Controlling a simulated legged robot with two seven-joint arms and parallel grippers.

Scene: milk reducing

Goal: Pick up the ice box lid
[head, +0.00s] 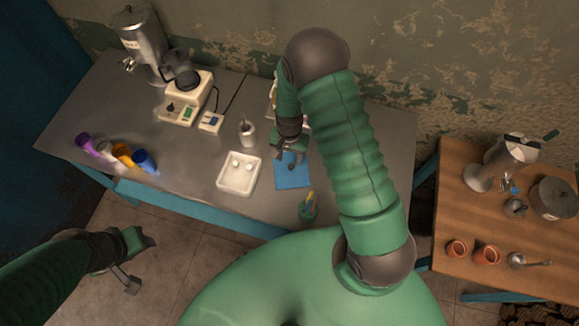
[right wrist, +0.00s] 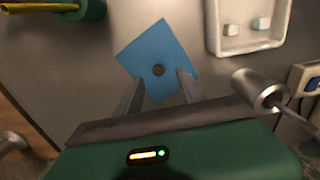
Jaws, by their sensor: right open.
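The ice box lid appears to be the flat blue square (head: 292,182) near the front edge of the grey table. In the right wrist view the blue square (right wrist: 150,45) has a small dark round spot or knob at its middle. My right gripper (head: 289,160) is over the lid, pointing down. In the right wrist view its two fingers (right wrist: 159,78) are spread, one on each side of the dark spot, with nothing between them. Whether they touch the lid cannot be told. My left gripper (head: 128,272) hangs over the floor at the lower left, away from the table.
A white tray (head: 223,185) with two small white cubes lies left of the lid. Coloured cups (head: 145,161) and a white appliance (head: 182,105) are further left. A wooden table (head: 460,220) is at right.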

